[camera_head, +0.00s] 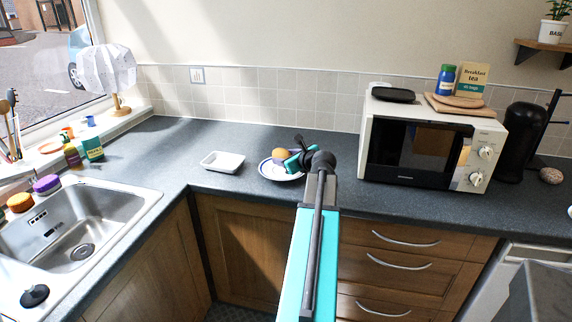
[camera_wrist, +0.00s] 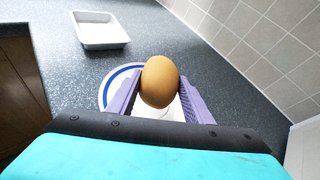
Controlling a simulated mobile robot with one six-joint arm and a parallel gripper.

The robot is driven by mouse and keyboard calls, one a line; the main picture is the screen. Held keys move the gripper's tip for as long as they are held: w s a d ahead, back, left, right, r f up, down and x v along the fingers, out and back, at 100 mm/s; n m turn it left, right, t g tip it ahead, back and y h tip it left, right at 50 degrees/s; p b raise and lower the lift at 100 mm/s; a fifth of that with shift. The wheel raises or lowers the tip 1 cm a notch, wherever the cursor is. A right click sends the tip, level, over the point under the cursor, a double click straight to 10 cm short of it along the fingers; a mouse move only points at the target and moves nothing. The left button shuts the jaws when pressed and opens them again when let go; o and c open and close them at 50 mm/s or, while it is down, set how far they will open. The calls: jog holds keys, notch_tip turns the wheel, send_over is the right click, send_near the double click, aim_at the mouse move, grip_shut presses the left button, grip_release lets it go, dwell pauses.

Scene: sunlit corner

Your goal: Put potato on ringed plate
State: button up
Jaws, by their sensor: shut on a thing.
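The potato (camera_wrist: 160,82) is a smooth brown oval, gripped between the purple fingers of my gripper (camera_wrist: 160,98) in the wrist view. In the head view the potato (camera_head: 280,155) shows at the plate, beside my teal gripper (camera_head: 296,160). The ringed plate (camera_head: 266,170) is white with a blue ring and lies on the dark counter. In the wrist view the plate (camera_wrist: 106,90) shows behind and below the potato, partly hidden by the fingers. I cannot tell whether the potato touches the plate.
A white rectangular dish (camera_head: 222,162) stands left of the plate. A microwave (camera_head: 418,148) stands to the right, with boards and a black tray on top. The tiled wall (camera_head: 270,105) is behind. The sink (camera_head: 75,225) is at the left. Counter between dish and wall is clear.

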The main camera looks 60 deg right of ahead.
jog(key=shift+w+d, duration=0.3)
jog(key=shift+d, duration=0.1)
jog(key=shift+f, duration=1.8)
jog(key=shift+f, duration=0.1)
jog(key=o, duration=1.2)
jog(key=shift+p, duration=0.3)
jog(key=b+v, duration=0.1)
jog(key=v, duration=1.1)
jog(key=shift+s, duration=0.1)
